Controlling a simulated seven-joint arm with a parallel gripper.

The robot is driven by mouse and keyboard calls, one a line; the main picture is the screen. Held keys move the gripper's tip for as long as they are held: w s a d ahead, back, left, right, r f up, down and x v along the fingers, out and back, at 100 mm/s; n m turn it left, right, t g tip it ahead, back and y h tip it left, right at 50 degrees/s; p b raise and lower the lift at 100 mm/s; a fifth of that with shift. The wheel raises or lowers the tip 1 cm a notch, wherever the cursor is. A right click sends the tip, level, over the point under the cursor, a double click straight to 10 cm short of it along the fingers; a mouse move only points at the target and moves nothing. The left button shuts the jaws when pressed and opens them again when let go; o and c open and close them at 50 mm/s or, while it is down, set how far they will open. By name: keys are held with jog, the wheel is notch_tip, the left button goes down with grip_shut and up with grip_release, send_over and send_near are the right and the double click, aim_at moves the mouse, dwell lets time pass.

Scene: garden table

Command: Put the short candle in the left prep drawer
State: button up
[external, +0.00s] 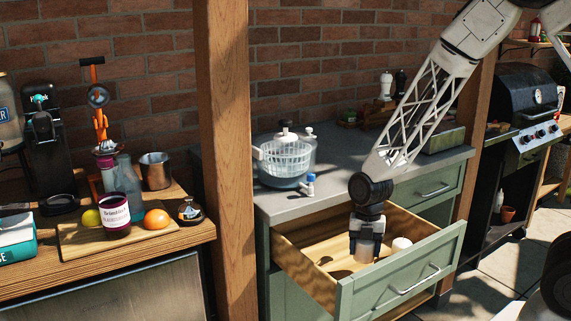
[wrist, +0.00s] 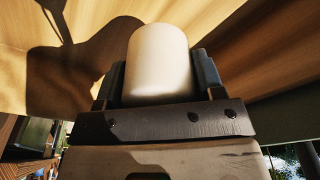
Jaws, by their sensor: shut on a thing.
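The left prep drawer (external: 300,272) is a green-fronted drawer with a pale wood inside, pulled open below the grey counter. My gripper (external: 366,252) points down inside the drawer opening. It is shut on a pale cream cylinder with a rounded edge, which looks like the short candle (external: 365,247). The candle also shows in the wrist view (wrist: 158,65), between the two dark fingers of my gripper (wrist: 160,85). I cannot tell whether the candle's underside touches the drawer floor. A small white round thing (external: 402,243) sits in the drawer just right of my gripper.
A salad spinner (external: 286,160) and a small blue-and-white bottle (external: 310,183) stand on the counter above the drawer. A wooden post (external: 222,150) rises at left. A board with a jar (external: 115,212) and fruit lies on the left table. A grill (external: 525,105) stands at right.

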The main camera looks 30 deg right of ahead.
jog(key=shift+f, duration=0.65)
jog(key=shift+f, duration=0.15)
jog(key=shift+f, duration=1.75)
jog(key=shift+f, duration=0.15)
jog(key=o, duration=1.1)
jog(key=shift+r, duration=0.2)
jog(key=shift+w+d+r, duration=0.2)
jog(key=shift+r, duration=1.75)
jog(key=shift+w+d+r, duration=0.25)
jog(key=shift+r, duration=1.75)
jog(key=shift+w+d+r, duration=0.2)
jog(key=shift+r, duration=1.75)
